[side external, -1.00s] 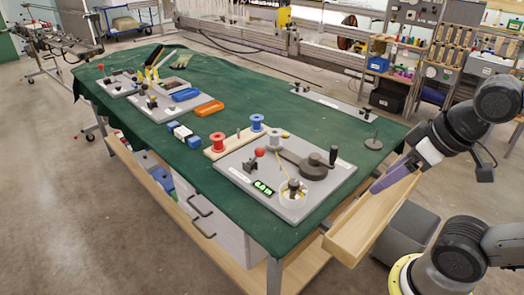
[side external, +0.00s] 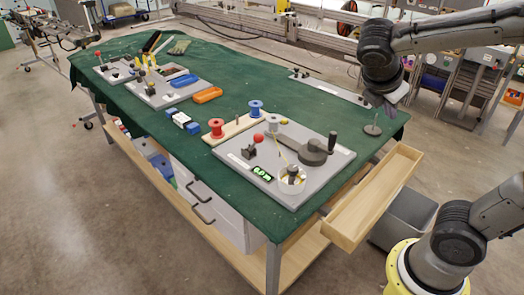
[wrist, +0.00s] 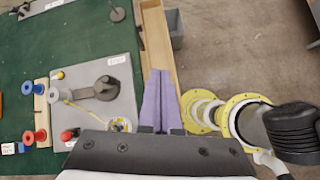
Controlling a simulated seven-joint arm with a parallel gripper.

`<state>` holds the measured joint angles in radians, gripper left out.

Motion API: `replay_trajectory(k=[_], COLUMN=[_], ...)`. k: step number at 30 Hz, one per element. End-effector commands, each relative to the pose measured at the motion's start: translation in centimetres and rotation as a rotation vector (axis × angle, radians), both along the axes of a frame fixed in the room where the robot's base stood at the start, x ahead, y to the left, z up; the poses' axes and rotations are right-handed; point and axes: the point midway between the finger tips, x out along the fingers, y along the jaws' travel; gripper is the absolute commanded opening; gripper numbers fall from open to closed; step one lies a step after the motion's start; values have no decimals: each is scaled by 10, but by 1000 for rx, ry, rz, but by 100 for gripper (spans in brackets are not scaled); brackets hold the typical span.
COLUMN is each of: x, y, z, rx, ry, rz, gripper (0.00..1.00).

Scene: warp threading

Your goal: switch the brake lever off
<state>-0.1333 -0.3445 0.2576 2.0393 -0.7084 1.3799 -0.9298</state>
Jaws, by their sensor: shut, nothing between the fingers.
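A small lever with a red ball knob (side external: 259,139) stands on the grey board (side external: 318,183) at the near part of the table; I take it as the brake lever. In the wrist view the red knob (wrist: 67,135) shows just above the dark gripper body, and the lever's base is hard to make out. My gripper (side external: 400,97) hangs over the table's right end, well to the right of the lever and apart from it. In the wrist view its purple fingers (wrist: 161,76) are together and empty, over the wooden tray's side.
A dark crank (side external: 305,150) with an upright black handle and a white cup (side external: 292,180) share the board. Red and blue spools (side external: 216,128) stand behind it. A round base with a thin upright rod (side external: 373,129) stands below my gripper. An open wooden tray (side external: 372,197) juts from the table's end.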

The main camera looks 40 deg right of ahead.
Motion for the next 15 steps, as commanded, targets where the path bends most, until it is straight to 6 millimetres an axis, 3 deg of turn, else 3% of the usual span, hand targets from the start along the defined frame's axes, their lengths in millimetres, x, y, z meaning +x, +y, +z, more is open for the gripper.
replay_trajectory(k=[8, 15], x=[86, 158], y=[3, 37], z=[-8, -40], rx=[-341, -622], ry=[458, 789], rz=[308, 520], gripper=[0, 0])
